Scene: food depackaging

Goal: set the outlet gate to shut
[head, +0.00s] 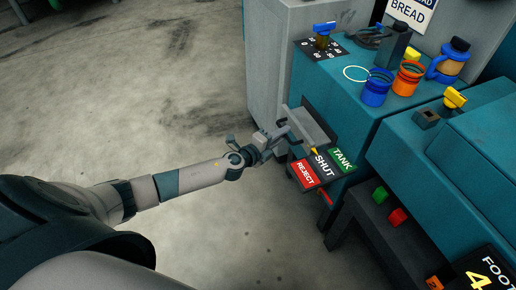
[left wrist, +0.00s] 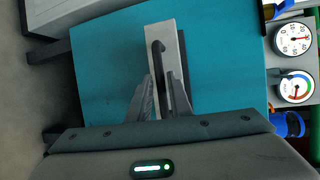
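The outlet gate (head: 309,127) is a grey slotted plate on the front of the teal machine. Below it are a red REJECT label (head: 305,174), a black SHUT label (head: 324,164) and a green TANK label (head: 342,160). A small yellow pointer (head: 314,152) sits at the upper end of SHUT. My left gripper (head: 285,135) is at the gate's left side. In the left wrist view, a dark hooked lever (left wrist: 159,52) stands before the pale plate (left wrist: 163,29). The left fingers (left wrist: 161,80) stand either side of its lower part, with narrow gaps visible. My right gripper is not in view.
A lower stand carries green (head: 380,194) and red (head: 398,217) buttons. The floor (head: 140,90) at left is clear.

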